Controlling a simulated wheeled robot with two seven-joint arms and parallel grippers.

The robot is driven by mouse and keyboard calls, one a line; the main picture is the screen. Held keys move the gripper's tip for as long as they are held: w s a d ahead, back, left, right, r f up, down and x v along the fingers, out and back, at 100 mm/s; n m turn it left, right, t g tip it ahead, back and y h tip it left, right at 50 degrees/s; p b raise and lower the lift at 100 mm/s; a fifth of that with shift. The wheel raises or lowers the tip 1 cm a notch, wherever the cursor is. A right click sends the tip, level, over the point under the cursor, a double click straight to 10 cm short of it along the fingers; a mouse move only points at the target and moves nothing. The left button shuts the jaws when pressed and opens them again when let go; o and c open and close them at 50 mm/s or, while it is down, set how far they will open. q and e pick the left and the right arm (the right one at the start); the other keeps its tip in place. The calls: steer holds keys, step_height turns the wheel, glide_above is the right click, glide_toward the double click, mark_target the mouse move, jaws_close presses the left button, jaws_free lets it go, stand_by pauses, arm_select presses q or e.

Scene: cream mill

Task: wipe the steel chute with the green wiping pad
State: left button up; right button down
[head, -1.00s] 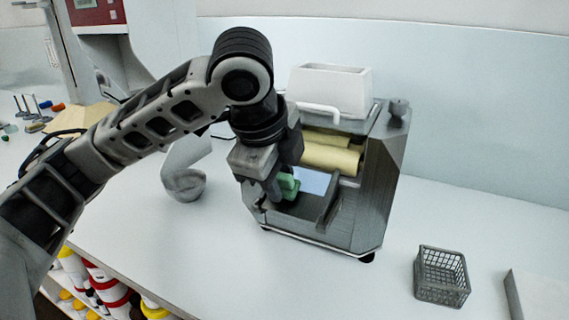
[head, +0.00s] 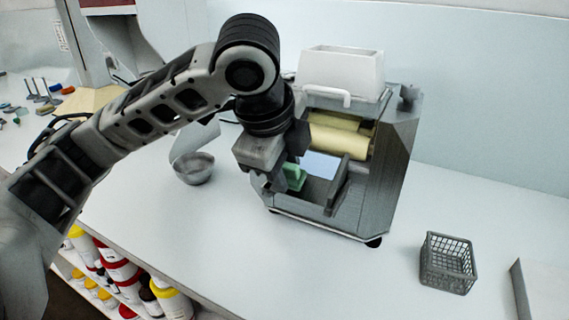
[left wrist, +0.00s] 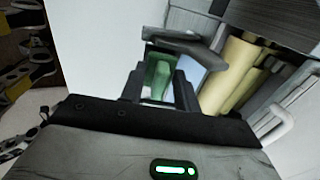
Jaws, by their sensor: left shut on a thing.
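The green wiping pad (head: 294,177) is at the steel chute (head: 322,188) on the front of the mill. My left gripper (head: 281,180) is shut on the pad and holds it at the left part of the chute. In the left wrist view the pad (left wrist: 158,78) shows between the fingers, over the chute. I cannot tell whether the pad touches the chute surface. Part of the chute is hidden by the gripper and pad. My right gripper is not in view.
The mill (head: 385,170) has cream rollers (head: 340,137) and a white hopper (head: 340,75) above the chute. A metal bowl (head: 194,169) stands to its left. A grey wire basket (head: 448,264) stands to the right. The front of the table is clear.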

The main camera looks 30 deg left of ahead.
arm_select(q)
steer(key=shift+w+f, duration=0.15)
steer(key=shift+f, duration=0.2)
steer(key=shift+w+r, duration=0.1)
